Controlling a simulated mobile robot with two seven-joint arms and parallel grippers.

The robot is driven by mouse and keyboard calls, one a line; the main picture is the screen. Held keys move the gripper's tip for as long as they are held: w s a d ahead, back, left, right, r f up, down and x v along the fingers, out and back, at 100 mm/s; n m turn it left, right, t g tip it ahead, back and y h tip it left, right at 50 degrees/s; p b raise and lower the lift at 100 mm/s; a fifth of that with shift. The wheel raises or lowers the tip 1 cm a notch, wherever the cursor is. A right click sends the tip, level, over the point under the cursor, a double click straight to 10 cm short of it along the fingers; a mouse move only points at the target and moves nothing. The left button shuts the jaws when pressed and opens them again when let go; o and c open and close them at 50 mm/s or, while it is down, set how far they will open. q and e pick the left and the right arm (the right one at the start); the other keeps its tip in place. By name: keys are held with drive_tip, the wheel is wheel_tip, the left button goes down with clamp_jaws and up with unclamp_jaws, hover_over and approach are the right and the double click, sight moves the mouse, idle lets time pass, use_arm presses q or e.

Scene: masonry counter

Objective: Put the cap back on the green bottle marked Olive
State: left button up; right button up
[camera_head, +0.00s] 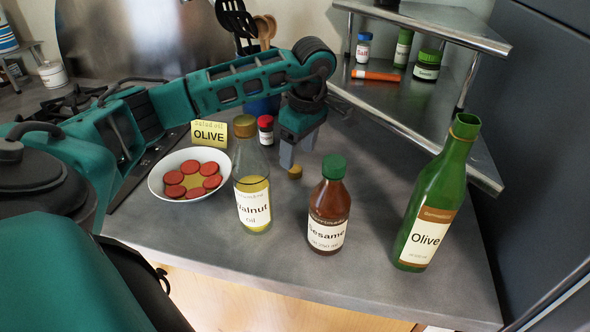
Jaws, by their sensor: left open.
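The green bottle marked Olive (431,200) stands upright at the right of the counter, its mouth uncapped. A small gold-brown cap (295,172) lies on the counter behind the Walnut and Sesame bottles. My left gripper (299,157) is open and points down just above and behind this cap, its fingers apart from each other. Whether the fingers touch the cap cannot be told. The clear Walnut oil bottle (252,190) has a gold cap on. The brown Sesame bottle (328,210) has a green cap on. My right gripper is not in view.
A white bowl of red slices (163,169), a yellow OLIVE card (209,136) and a small red-capped jar (265,130) stand to the left. A metal corner shelf (400,95) with jars stands at the back right. The counter between Sesame and Olive is clear.

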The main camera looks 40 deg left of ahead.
use_arm(q)
drive_tip(key=f, duration=0.4)
drive_tip(key=shift+a+f, duration=0.25)
drive_tip(key=shift+a, duration=0.05)
drive_tip(key=c, duration=1.2)
clamp_jaws()
drive_tip(key=shift+r, duration=0.1)
wheel_tip(320, 180, up, 12)
wheel_tip(320, 180, up, 6)
drive_tip(key=p, duration=0.3)
hover_over(295, 169)
drive_tip(key=shift+w+d+r, duration=0.1)
drive_tip(key=shift+r, duration=0.85)
